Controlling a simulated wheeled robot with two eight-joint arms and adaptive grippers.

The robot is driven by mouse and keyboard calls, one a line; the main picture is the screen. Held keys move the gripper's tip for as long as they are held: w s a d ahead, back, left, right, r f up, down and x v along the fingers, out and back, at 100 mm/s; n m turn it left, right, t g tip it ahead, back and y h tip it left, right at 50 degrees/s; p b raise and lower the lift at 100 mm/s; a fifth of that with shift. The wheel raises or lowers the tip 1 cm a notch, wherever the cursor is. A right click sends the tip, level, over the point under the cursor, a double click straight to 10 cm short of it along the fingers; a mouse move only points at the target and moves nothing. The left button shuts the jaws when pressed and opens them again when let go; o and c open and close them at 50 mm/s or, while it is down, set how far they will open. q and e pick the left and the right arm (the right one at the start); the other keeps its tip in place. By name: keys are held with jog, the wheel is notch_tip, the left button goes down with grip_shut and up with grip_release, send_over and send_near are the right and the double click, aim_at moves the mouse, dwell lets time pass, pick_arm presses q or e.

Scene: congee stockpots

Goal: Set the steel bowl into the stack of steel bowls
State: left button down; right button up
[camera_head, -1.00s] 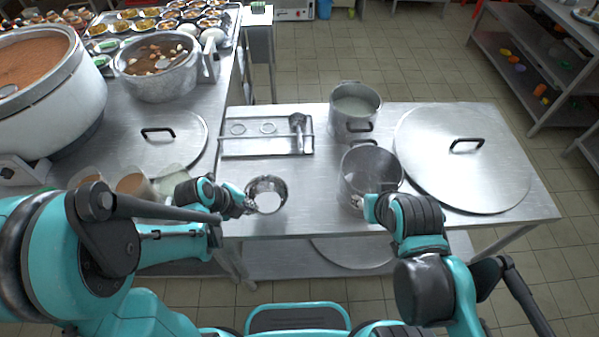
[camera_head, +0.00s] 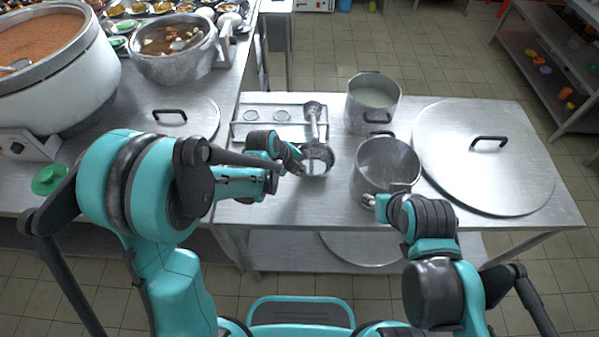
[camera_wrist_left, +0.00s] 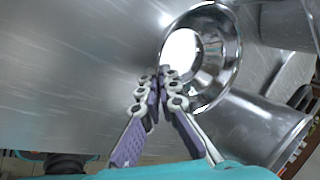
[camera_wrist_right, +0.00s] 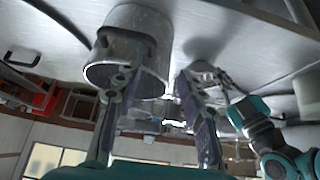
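The steel bowl (camera_head: 320,156) is small, shiny and round, near the middle of the steel table. It shows large in the left wrist view (camera_wrist_left: 226,62). My left gripper (camera_head: 301,168) has its fingertips together at the bowl's near-left rim, as the left wrist view (camera_wrist_left: 166,76) also shows. I cannot tell how high the bowl is above the table. I can pick out no stack of steel bowls. My right gripper (camera_wrist_right: 153,80) is open, its fingers apart at the near steel pot (camera_wrist_right: 150,25), which stands at its side in the head view (camera_head: 385,162).
Behind the bowl lies a steel rack (camera_head: 265,112) with a ladle (camera_head: 313,115). A second pot (camera_head: 372,98) stands behind the near pot. A large lid (camera_head: 485,165) covers the table's right. A big white cooker (camera_head: 50,70) and a soup pot (camera_head: 175,58) stand left.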

pick_arm(q)
jog(key=shift+f, duration=0.1)
jog(key=shift+f, duration=0.15)
jog(key=c, duration=1.7)
grip_release()
